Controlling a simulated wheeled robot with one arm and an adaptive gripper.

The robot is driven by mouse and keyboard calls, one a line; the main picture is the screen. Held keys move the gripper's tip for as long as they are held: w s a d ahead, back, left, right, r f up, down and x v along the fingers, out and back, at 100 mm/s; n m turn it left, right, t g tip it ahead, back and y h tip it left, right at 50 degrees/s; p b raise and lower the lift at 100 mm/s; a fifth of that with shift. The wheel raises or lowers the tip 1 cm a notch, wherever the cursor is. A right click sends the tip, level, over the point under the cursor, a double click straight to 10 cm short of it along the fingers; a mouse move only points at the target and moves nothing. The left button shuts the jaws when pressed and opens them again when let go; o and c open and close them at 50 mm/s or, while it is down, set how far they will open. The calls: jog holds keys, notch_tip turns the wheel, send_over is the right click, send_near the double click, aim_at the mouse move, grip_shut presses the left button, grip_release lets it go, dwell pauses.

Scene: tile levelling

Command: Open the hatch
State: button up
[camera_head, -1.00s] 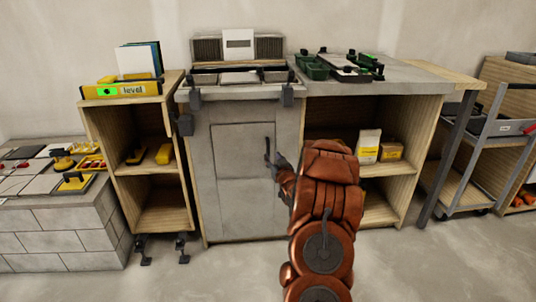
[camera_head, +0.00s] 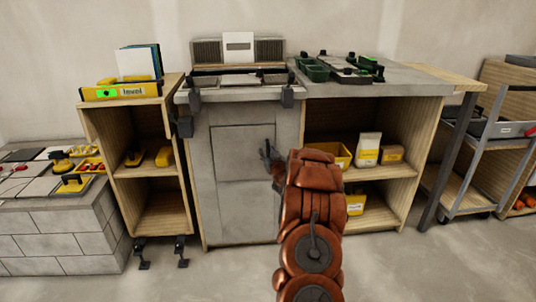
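The hatch (camera_head: 240,165) is a grey rectangular panel in the front of the grey cabinet (camera_head: 205,215), under the worktop. It looks closed, flush in its frame. My gripper (camera_head: 268,152) is at the right side of the hatch, at the end of my copper-coloured arm. Its dark fingers point up and left in front of the panel. They are small and partly overlapped by my arm, so I cannot tell whether they are apart or touch anything. No handle is clearly visible.
Open shelves with yellow bins (camera_head: 355,204) and a white bag (camera_head: 367,149) stand right of the hatch. A narrow shelf (camera_head: 160,218) with a yellow level (camera_head: 122,91) on top stands left. Black clamps (camera_head: 287,96) hang at the worktop edge. The floor in front is clear.

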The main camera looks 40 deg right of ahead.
grip_shut()
dwell(0.6)
